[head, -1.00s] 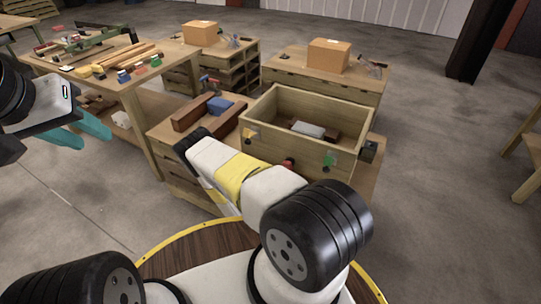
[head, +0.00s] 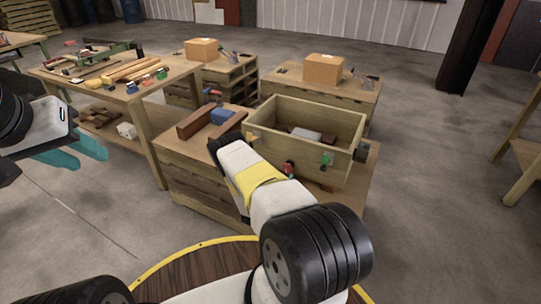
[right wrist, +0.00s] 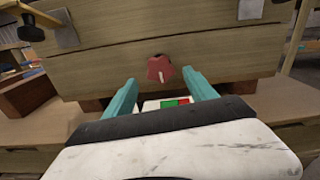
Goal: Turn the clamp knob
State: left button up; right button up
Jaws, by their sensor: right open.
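A red lobed knob (right wrist: 159,68) sits on the front wall of a wooden box, near the middle of the right wrist view. It also shows small beside my right arm in the head view (head: 289,168). My right gripper (right wrist: 164,91) is open; its two teal fingers point at the wall, one below left and one below right of the knob. The knob is not gripped. In the head view my right fingers are hidden behind my arm. My left gripper (head: 92,161) is at the far left with its fingertips apart and nothing visible between them.
The open wooden box (head: 345,165) stands on a low bench (head: 185,190) and holds a grey block and a brown piece. A green fitting (head: 326,159) is on its front wall. Brown blocks and a blue block (head: 221,116) lie left of it. A workbench (head: 120,82) with tools is further left.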

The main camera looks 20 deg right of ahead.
aim_at(286, 170)
jog(key=x, duration=0.6)
jog(key=shift+d, duration=0.1)
jog(key=c, duration=1.4)
jog(key=shift+m, duration=0.4)
jog(key=m, duration=0.3)
jog(key=shift+w+m, duration=0.1)
jog(key=shift+m, duration=0.3)
jog(key=m, duration=0.3)
jog(key=shift+m, duration=0.3)
jog(key=m, duration=0.4)
jog(key=shift+m, duration=0.3)
jog(key=shift+r+m, duration=0.1)
jog(key=shift+m, duration=1.9)
